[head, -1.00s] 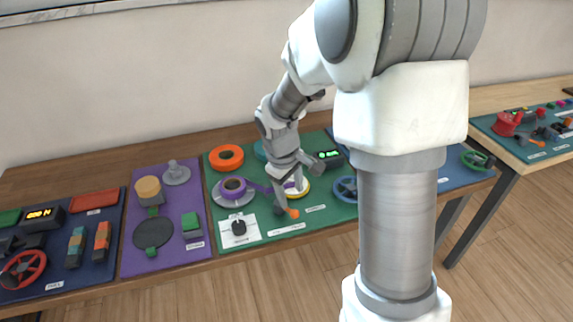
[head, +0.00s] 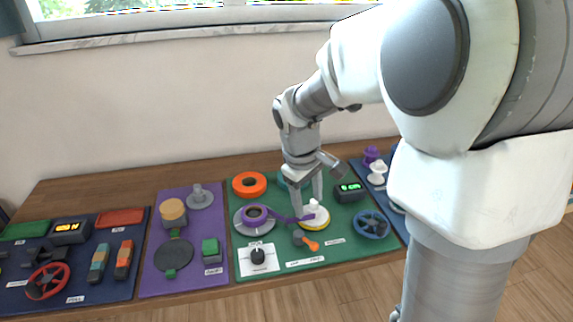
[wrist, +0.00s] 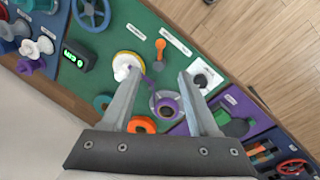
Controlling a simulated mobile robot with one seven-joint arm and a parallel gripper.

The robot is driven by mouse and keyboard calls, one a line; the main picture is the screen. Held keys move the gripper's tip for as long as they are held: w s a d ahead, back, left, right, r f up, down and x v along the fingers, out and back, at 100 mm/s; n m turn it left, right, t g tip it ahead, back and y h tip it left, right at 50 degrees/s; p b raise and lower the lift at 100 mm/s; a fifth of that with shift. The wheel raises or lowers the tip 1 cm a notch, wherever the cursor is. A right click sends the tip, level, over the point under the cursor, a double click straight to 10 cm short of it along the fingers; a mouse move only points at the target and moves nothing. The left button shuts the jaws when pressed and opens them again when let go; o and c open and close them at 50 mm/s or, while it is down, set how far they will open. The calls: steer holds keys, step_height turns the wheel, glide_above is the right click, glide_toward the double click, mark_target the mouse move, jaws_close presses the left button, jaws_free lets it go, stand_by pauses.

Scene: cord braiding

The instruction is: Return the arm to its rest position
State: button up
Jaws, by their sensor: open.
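My gripper (head: 307,200) hangs from my arm over the green mat (head: 275,273), its two fingers apart with nothing between them. In the wrist view my gripper (wrist: 158,74) is open above the purple cord (wrist: 151,86). The cord runs from a purple spool (head: 256,215) on a grey disc to a white post on a yellow-rimmed base (head: 317,218). The white post also shows in the wrist view (wrist: 124,64), close to one finger. Whether a finger touches the post or cord cannot be told.
An orange ring (head: 249,184), a green-lit display (head: 350,191), a blue wheel (head: 371,224), an orange-handled tool (head: 311,244) and a black knob (head: 257,256) surround the gripper. Purple (head: 183,283) and navy mats lie to the left. The space above the table by the wall is clear.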

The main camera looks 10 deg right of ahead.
steer(key=shift+r, duration=0.1)
steer(key=s+a+r+m+t+y+p, duration=0.1)
steer(key=s+r+m+t, duration=0.1)
steer(key=s+r, duration=0.4)
steer(key=s+a+r+m+t+p, duration=0.1)
steer(key=s+r+m, duration=0.3)
steer(key=s, duration=0.9)
step_height(320, 180, up, 3)
steer(key=shift+a+t+y+p, duration=0.15)
steer(key=shift+t+y+p, duration=0.25)
steer(key=shift+t+p, duration=0.25)
